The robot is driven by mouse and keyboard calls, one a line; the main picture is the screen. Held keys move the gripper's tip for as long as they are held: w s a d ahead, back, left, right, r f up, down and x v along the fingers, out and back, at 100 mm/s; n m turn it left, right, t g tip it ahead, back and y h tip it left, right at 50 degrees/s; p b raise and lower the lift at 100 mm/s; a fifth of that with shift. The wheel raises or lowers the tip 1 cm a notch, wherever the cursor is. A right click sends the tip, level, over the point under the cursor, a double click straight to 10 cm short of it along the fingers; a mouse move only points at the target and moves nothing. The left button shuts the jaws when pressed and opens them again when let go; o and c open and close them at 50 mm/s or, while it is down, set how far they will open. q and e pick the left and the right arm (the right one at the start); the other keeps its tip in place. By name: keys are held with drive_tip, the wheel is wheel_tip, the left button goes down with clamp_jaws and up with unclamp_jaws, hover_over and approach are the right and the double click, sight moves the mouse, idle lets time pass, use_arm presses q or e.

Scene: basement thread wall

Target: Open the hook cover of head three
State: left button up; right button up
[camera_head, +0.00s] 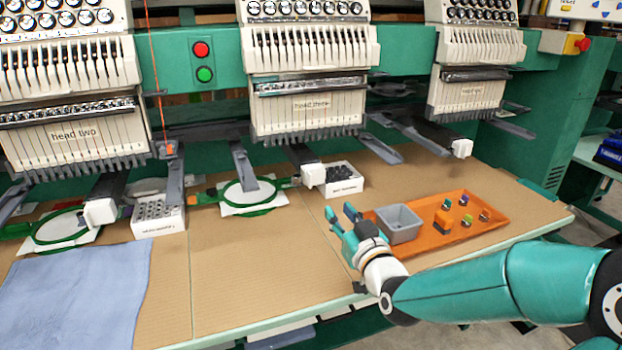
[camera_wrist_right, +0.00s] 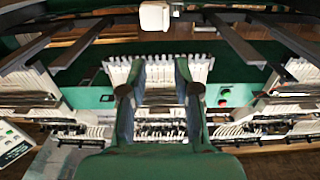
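Head three (camera_head: 311,105) is the middle sewing head, with its name on a cream panel. The hook cover, a small white block (camera_head: 313,175), sits at the front end of the dark arm below head three. It looks closed, but its seam is too small to make out. A white block also shows at the top edge of the right wrist view (camera_wrist_right: 155,16). My right gripper (camera_head: 340,212) is open and empty, above the table in front of the cover and apart from it. In the right wrist view its two fingers (camera_wrist_right: 154,75) are spread. My left gripper is not in view.
A white box of dark bobbins (camera_head: 341,190) stands right beside the cover. A green hoop (camera_head: 249,210) lies to its left. An orange tray (camera_head: 470,236) with a grey bin (camera_head: 398,232) and small spools lies right of my gripper. The table's front middle is clear.

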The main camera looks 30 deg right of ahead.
sight(311, 179)
drive_tip(key=x, duration=0.5)
drive_tip(key=p+x, duration=0.1)
drive_tip(key=x, duration=0.4)
drive_tip(key=a+p+x, duration=0.1)
drive_tip(key=x, duration=0.4)
clamp_jaws()
